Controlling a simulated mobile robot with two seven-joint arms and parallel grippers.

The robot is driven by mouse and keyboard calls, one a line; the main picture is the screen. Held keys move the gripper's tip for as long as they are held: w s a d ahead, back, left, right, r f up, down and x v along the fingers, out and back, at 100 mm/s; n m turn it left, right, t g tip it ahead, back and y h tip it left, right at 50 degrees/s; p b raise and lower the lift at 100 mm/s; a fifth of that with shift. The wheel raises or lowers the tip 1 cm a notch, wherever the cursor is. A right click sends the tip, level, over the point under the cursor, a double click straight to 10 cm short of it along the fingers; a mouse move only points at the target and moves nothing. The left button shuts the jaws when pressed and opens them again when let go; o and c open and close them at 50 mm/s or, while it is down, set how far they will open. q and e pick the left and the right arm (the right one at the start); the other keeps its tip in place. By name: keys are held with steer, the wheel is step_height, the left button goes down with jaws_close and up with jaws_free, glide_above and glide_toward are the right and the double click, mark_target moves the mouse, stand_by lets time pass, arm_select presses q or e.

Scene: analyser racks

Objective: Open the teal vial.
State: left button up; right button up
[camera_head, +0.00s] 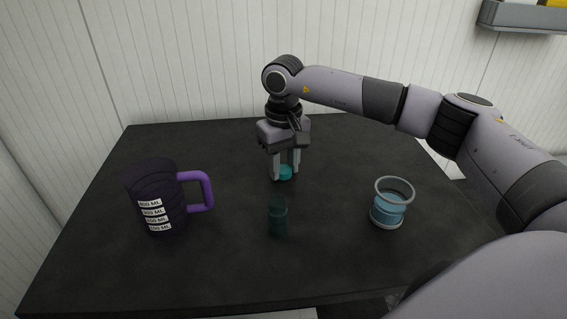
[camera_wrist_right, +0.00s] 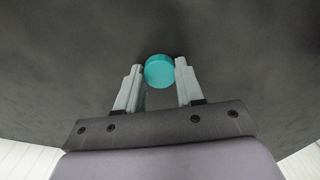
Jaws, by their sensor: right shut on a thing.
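The teal vial (camera_head: 278,216) stands upright on the dark table, near the middle front. It is dark, see-through teal, and no cap shows on its top. My right gripper (camera_head: 286,171) is behind the vial, pointing down, with its fingers shut on a bright teal cap (camera_head: 286,174). In the right wrist view the round cap (camera_wrist_right: 159,71) sits between the fingertips. The cap is apart from the vial. I cannot tell whether the cap touches the table. My left gripper is not in view.
A dark measuring jug (camera_head: 153,190) with a purple handle stands at the left of the table (camera_head: 110,270). A clear beaker with blue liquid (camera_head: 388,209) stands at the right. A grey wall shelf (camera_head: 525,17) is at the upper right.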

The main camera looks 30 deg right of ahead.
steer(key=shift+f, duration=0.2)
steer(key=o, duration=1.2)
steer(key=shift+c, duration=0.2)
steer(key=shift+r, duration=0.15)
